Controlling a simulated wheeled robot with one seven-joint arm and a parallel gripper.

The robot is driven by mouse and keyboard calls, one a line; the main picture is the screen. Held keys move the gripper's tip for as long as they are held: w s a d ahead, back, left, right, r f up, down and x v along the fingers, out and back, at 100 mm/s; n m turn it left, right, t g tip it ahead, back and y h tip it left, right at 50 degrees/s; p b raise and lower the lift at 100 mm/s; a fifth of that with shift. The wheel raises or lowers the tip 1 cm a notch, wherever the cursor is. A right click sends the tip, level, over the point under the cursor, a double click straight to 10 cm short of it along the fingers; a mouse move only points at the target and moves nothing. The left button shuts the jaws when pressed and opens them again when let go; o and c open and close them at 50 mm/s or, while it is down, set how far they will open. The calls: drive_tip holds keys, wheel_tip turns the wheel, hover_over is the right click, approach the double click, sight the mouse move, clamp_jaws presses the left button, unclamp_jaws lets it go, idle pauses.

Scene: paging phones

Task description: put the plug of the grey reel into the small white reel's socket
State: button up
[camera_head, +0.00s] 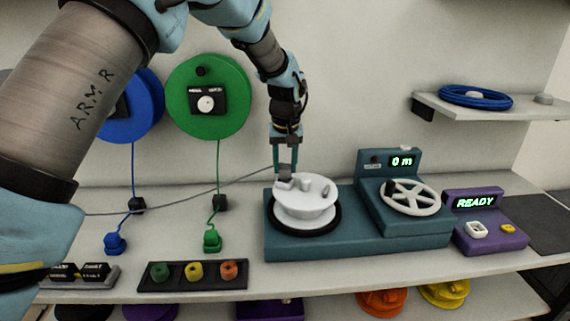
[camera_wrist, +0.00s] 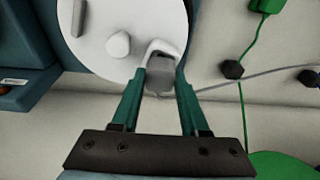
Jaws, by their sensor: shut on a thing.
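My gripper (camera_head: 287,168) points down over the small white reel (camera_head: 304,207), which sits on the teal winding machine. It is shut on the grey plug (camera_wrist: 158,84), which lies between the green fingertips. A grey cable (camera_head: 200,193) runs from the plug to the left. In the wrist view, the plug's front end is at the white socket (camera_wrist: 166,45) on the edge of the white reel (camera_wrist: 95,40). I cannot tell how deep the plug sits in the socket.
The teal machine (camera_head: 350,242) has a spoked handwheel (camera_head: 408,197) and a "0 m" display. A purple box (camera_head: 490,236) reading "READY" stands right of it. A tray (camera_head: 192,284) of coloured pieces lies in front.

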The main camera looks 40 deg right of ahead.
sight(285, 167)
drive_tip(key=shift+f, duration=0.4)
idle(0.4)
drive_tip(key=o, duration=1.2)
drive_tip(key=shift+o, duration=0.4)
drive_tip(key=shift+o, duration=1.3)
drive_tip(key=shift+r, duration=0.1)
drive_tip(key=shift+r+p, duration=2.7)
drive_tip(key=shift+r, duration=1.75)
